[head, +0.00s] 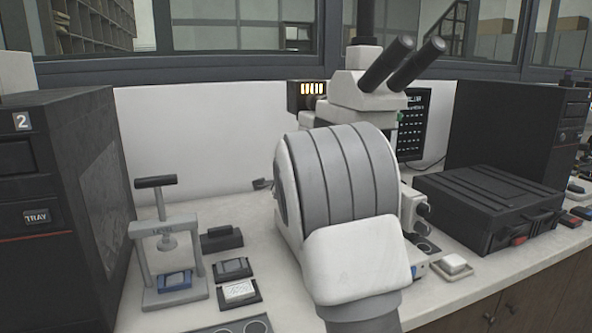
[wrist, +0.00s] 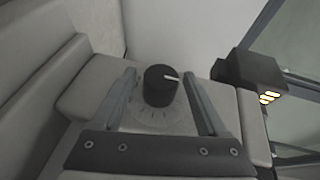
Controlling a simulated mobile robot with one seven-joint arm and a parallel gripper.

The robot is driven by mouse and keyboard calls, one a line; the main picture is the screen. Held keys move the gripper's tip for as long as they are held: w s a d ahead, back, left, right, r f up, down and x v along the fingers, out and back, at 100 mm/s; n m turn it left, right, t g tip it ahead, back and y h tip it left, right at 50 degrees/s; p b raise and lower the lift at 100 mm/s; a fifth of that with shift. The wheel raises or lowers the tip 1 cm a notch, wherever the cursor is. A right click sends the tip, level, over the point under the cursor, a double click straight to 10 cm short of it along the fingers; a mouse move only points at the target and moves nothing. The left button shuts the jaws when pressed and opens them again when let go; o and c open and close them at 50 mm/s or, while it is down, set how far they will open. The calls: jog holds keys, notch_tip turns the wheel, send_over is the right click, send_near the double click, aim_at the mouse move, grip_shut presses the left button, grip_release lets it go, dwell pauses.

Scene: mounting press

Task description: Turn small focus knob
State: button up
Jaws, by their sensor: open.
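A black round knob (wrist: 160,86) with a white pointer line stands on a pale surface with dial ticks around it in the wrist view. The pointer line points right. My gripper (wrist: 160,74) is open, with one finger left and one right of the knob and a gap on both sides. The microscope (head: 362,95) stands behind my arm in the head view, which hides much of its body and my gripper. Small dark knobs (head: 422,209) show on the microscope's right side. I cannot tell from the head view where the knob between my fingers sits.
A dark box with lit orange bars (wrist: 255,75) is close to the right finger; it also shows in the head view (head: 305,96). A hand press (head: 165,245) stands left of my arm, a black case (head: 488,205) right.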

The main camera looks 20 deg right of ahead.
grip_shut()
jog(key=p, duration=0.3)
jog(key=shift+r+g+p, duration=0.3)
jog(key=shift+g+p, duration=0.05)
jog(key=shift+g, duration=0.05)
